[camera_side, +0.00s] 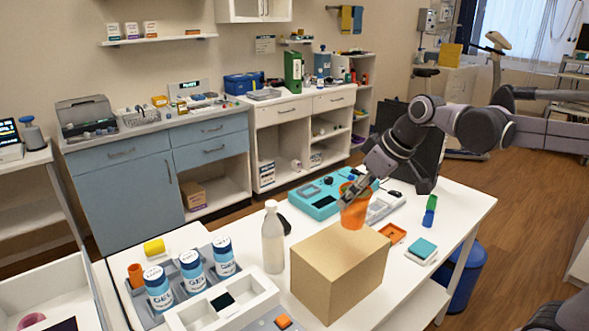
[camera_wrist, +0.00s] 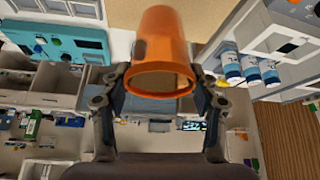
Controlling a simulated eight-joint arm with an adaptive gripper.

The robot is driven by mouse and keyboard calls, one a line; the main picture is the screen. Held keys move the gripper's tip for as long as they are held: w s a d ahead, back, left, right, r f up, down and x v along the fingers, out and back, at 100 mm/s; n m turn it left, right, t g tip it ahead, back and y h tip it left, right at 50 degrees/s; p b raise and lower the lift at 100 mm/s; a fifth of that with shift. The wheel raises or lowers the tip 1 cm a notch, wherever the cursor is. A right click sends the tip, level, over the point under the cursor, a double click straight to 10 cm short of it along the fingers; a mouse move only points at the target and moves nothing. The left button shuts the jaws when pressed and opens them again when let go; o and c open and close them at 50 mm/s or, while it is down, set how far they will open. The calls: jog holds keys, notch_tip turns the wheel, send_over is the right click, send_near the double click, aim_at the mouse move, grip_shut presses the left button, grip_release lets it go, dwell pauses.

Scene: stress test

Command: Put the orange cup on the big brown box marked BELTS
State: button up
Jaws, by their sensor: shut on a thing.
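The orange cup (camera_side: 354,211) is held upright, or nearly so, at the back edge of the brown box's top in the side view. I cannot tell whether its base touches the box. The big brown box (camera_side: 335,283) stands on the white table; no BELTS marking shows on its visible faces. My gripper (camera_side: 354,192) is shut on the cup, coming down from the upper right. In the wrist view the cup (camera_wrist: 161,42) sits between my two fingers (camera_wrist: 160,84), with its rim towards the camera. A tan surface, likely the box top (camera_wrist: 207,18), shows behind it.
A white bottle (camera_side: 273,238) stands close left of the box. Several blue-and-white GEL jars (camera_side: 191,271) stand further left. A teal device (camera_side: 318,197) lies behind, an orange tray (camera_side: 392,233) and a teal-topped block (camera_side: 421,250) to the right. The box top's front is clear.

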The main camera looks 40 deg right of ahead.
aim_at(345, 213)
jog(key=shift+w+a+f, duration=0.55)
jog(key=shift+a+f, duration=0.15)
jog(key=shift+a, duration=0.1)
jog(key=shift+f, duration=1.9)
jog(key=shift+f, duration=0.2)
jog(key=o, duration=0.7)
jog(key=shift+o, duration=0.2)
jog(key=shift+r, duration=0.1)
jog(key=v, duration=1.2)
jog(key=s+a+f+m+t+h, duration=0.1)
jog(key=s+f, duration=0.4)
jog(key=f, duration=0.8)
jog(key=shift+a+m, duration=0.35)
jog(key=shift+m, duration=0.25)
